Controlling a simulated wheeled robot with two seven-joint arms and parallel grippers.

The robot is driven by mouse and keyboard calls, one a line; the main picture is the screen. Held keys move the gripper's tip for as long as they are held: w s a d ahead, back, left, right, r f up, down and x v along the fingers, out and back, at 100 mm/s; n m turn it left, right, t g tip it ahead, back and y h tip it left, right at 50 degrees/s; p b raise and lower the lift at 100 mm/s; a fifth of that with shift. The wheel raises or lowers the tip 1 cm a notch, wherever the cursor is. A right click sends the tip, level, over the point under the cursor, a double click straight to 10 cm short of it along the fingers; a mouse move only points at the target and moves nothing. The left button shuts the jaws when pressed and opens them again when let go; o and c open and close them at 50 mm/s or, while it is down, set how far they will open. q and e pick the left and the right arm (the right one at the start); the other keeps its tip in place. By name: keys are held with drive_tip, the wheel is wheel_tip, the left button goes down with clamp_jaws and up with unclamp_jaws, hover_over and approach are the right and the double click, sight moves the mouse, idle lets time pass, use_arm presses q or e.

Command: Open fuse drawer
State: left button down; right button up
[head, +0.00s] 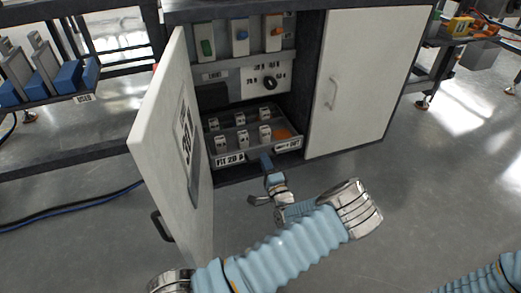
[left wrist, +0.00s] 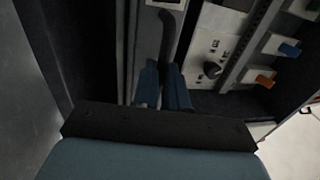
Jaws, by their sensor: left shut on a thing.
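The fuse drawer (head: 229,159) sits low in the open cabinet, with a label on its front at the left. Its inside shows from above, with several white fuses (head: 241,137) in it and an orange patch at the right. My left gripper (head: 265,160) is at the middle of the drawer front, shut on the dark drawer handle (left wrist: 172,35). In the left wrist view the handle runs between the two blue fingers (left wrist: 163,88). In the head view the gripper hides most of the handle. My right gripper is out of view.
The left cabinet door (head: 160,140) stands open beside my left arm; the right door (head: 365,75) is shut. Above the drawer are a panel with a black knob (head: 269,84) and several coloured switches (head: 241,36). The floor in front is clear apart from a blue cable (head: 75,211) at left.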

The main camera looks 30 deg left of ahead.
use_arm(q)
drive_tip(key=r+p+v, duration=0.1)
drive_tip(key=r+v, duration=0.2)
drive_tip(key=v, duration=1.6)
drive_tip(key=shift+s+d+r+p, duration=0.15)
drive_tip(key=shift+s+p, duration=0.15)
drive_tip(key=c, duration=1.2)
unclamp_jaws()
drive_tip(key=shift+o, duration=0.2)
drive_tip(key=b+v, duration=0.3)
drive_tip(key=v, duration=1.1)
drive_tip(key=shift+b, duration=0.4)
